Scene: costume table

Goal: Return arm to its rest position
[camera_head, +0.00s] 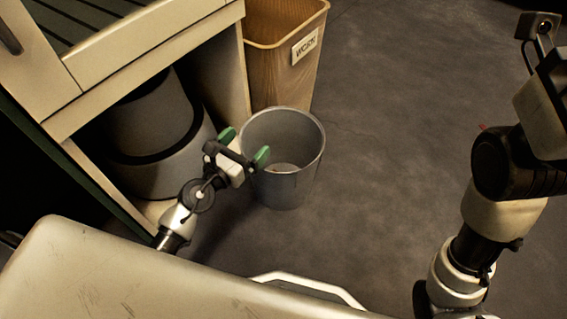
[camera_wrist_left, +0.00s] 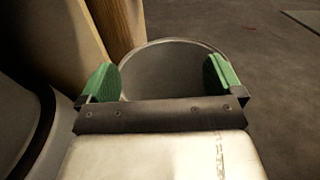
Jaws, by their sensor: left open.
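My left gripper (camera_head: 245,147) reaches in from the left with its two green fingertips spread apart. It is open and empty, at the near left rim of a grey round bin (camera_head: 283,186). In the left wrist view the open green fingers (camera_wrist_left: 165,80) appear in front of the mouth of the bin (camera_wrist_left: 172,52). A small light bit lies at the bottom of the bin; it is too small to identify. My right arm stands raised at the right edge of the head view, and I cannot make out its fingertips.
A wooden bin (camera_head: 281,75) with a sign stands behind the grey bin. The dark floor (camera_head: 410,100) to the right is mostly clear.

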